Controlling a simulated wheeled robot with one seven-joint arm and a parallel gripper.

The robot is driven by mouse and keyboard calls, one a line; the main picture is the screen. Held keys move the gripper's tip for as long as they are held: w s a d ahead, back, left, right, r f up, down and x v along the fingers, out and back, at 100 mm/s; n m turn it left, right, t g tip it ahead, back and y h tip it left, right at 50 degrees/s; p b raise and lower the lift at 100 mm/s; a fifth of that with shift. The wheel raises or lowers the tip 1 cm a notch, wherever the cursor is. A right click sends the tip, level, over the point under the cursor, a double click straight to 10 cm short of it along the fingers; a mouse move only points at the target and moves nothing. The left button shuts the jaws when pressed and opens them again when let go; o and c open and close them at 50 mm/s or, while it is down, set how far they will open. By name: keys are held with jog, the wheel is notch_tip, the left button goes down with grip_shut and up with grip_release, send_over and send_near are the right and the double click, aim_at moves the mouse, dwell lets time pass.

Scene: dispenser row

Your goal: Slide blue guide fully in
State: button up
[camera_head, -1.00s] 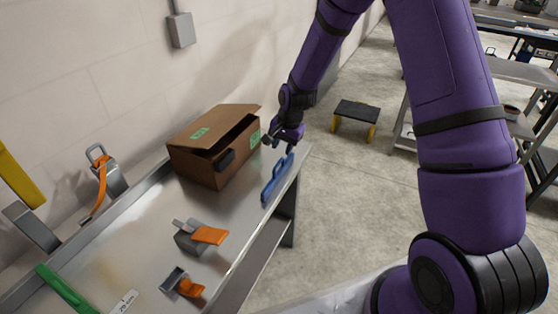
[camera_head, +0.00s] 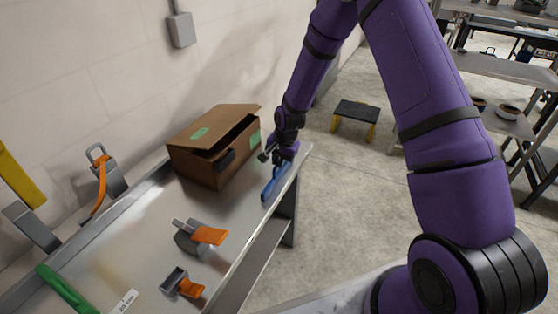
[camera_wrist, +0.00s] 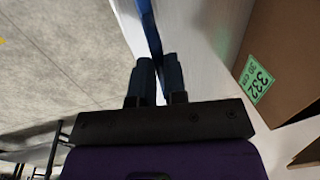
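The blue guide (camera_head: 274,184) is a long, narrow bar with a raised handle. It lies on the metal bench near its right edge, in front of the cardboard box. My gripper (camera_head: 275,160) is at the guide's far end, pointing down. In the wrist view the guide (camera_wrist: 149,28) runs from the top edge down to my two fingertips (camera_wrist: 159,72), in line with the narrow gap between them. I cannot tell whether the fingers press on it. The guide's far end is hidden by my gripper in the head view.
An open cardboard box (camera_head: 206,168) stands close on the left of my gripper. Orange-flapped grey fixtures (camera_head: 193,237) and a green handle (camera_head: 64,289) are nearer on the metal bench (camera_head: 140,235). A wall rises behind. A step stool (camera_head: 356,117) stands on the floor beyond.

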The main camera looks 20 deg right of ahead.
jog(key=shift+a, duration=0.1)
grip_shut()
jog(key=w+a, duration=0.8)
jog(key=w, duration=0.1)
jog(key=shift+a, duration=0.4)
jog(key=o, duration=0.6)
grip_release()
jog(key=shift+o, duration=0.2)
jog(key=shift+r, duration=0.15)
notch_tip(320, 180, up, 10)
jog(key=s+d, duration=0.1)
jog(key=shift+s+d+r, duration=0.15)
jog(key=shift+s+d, duration=0.05)
jog(key=shift+s, duration=0.05)
